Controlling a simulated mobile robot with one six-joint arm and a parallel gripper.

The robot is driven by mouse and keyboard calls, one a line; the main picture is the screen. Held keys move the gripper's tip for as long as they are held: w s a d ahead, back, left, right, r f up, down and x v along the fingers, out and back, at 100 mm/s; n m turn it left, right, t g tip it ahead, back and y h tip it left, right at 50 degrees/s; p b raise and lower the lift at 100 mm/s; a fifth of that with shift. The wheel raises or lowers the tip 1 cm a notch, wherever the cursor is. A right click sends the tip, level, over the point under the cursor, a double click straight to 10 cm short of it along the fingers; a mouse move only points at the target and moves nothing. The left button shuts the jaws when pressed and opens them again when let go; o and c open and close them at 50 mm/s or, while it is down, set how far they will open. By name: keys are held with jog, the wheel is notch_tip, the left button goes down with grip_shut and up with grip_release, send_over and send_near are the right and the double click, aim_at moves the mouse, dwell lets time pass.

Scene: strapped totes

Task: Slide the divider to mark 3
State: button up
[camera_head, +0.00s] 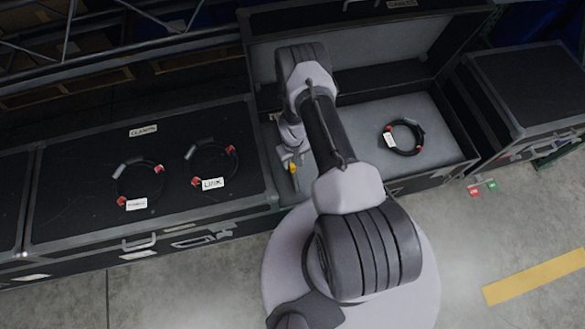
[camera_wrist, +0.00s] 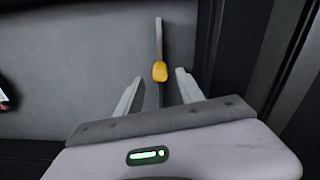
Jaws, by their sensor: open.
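The divider (camera_wrist: 158,38) is a thin grey upright strip with a yellow knob (camera_wrist: 160,71), inside the open case near one side wall. In the head view the yellow knob (camera_head: 292,168) shows at the left end of the case's light grey interior. My gripper (camera_wrist: 158,75) is open, with one finger on each side of the divider. The knob lies between the fingertips, with gaps on both sides. In the head view my gripper (camera_head: 287,157) is down in the left end of the case. I cannot make out any numbered marks. My arm hides part of the case.
A coiled black cable (camera_head: 418,148) with red ends and a white tag lies in the right part of the case. Two more coils lie on the closed case (camera_head: 75,185) at left. Another closed case (camera_head: 530,80) stands at right. The open lid (camera_head: 400,45) rises behind.

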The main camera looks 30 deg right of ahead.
aim_at(293, 166)
notch_tip(293, 166, down, 5)
jog(key=shift+r+b, duration=0.1)
jog(key=shift+b, duration=0.5)
grip_shut()
dwell(1.0)
